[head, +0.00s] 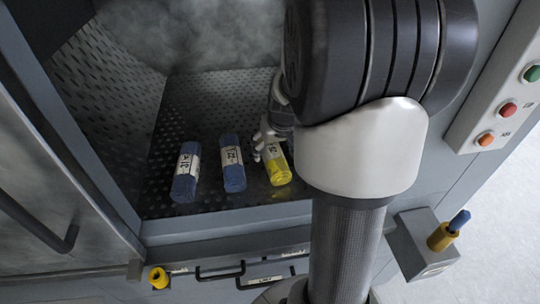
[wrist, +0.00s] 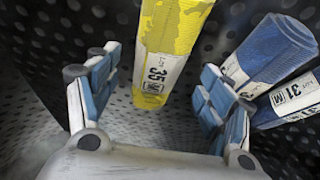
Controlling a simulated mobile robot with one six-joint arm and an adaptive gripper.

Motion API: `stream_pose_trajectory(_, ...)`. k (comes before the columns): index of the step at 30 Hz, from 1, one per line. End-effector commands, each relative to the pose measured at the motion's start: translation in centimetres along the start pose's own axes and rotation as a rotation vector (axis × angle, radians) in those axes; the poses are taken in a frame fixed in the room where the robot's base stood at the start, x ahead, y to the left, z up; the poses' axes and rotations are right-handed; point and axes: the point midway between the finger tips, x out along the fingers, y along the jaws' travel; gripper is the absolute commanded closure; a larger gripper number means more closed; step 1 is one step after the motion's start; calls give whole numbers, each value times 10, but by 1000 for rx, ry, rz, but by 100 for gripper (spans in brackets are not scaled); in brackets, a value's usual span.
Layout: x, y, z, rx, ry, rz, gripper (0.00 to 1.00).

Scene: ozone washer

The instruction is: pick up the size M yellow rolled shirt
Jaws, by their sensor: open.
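The yellow rolled shirt (head: 279,174) lies on the perforated washer floor, at the right of a row of rolls in the head view. In the wrist view the yellow roll (wrist: 175,35) has a white label reading 35 and M. My gripper (wrist: 160,78) is open, with one blue-padded finger on each side of the roll's near end. No finger clearly touches it. In the head view my gripper (head: 266,143) is at the far end of the yellow roll, partly hidden by my arm.
Two blue rolls, a middle one (head: 233,170) and a left one (head: 185,180), lie left of the yellow roll in the head view. The nearer blue roll (wrist: 268,50) is close to my right-hand finger in the wrist view. The washer's front sill (head: 220,224) borders the floor.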

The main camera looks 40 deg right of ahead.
Motion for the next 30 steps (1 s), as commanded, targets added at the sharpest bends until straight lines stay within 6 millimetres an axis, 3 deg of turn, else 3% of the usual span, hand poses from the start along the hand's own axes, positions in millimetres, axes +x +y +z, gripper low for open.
stream_pose_trajectory(6,36,1,1,1,-3,-1,27)
stream_pose_trajectory(14,37,2,-1,0,1,0,27)
stream_pose_trajectory(30,37,2,-1,0,0,0,63)
